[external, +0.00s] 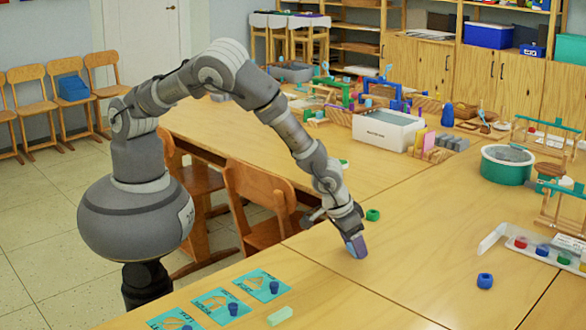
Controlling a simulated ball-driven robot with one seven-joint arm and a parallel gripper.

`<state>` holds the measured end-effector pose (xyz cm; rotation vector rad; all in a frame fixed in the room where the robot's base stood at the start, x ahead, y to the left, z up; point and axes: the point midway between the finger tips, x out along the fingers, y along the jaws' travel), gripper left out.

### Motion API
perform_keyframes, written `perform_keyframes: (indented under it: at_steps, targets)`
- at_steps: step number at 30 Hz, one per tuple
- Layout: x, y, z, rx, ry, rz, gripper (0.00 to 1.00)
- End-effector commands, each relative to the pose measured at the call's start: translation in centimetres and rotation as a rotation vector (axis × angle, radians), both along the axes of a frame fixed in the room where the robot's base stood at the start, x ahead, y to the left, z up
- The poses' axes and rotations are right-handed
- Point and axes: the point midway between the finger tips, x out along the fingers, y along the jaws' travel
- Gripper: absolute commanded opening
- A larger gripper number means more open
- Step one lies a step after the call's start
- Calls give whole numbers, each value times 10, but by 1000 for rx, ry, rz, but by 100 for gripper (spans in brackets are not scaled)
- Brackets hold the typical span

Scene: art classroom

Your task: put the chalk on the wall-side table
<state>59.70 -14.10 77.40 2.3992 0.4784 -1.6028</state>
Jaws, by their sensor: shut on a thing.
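My gripper (349,236) is shut on a small blue-purple block (357,247), close to the tabletop near the middle of the external view. I cannot tell whether the block touches the table, or whether it is the chalk. A pale green stick (279,316) lies at the front edge of the big wooden table (400,290). Small chairs (35,104) stand along the left wall; I cannot tell which table is the wall-side one.
Teal cards (215,306) line the front. A white box (388,131), a green tub (507,165) and a paint tray (540,248) stand farther off. Wooden chairs (262,198) stand left of the table.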

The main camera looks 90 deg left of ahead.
Motion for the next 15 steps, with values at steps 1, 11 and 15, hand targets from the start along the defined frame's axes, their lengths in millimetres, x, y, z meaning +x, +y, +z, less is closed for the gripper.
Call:
perform_keyframes:
  at_steps: [1,11,15]
  targets:
    - [0,0,1,-1,0,0,32]
    - [0,0,-1,0,0,1,79]
    - [0,0,-1,-1,-1,1,86]
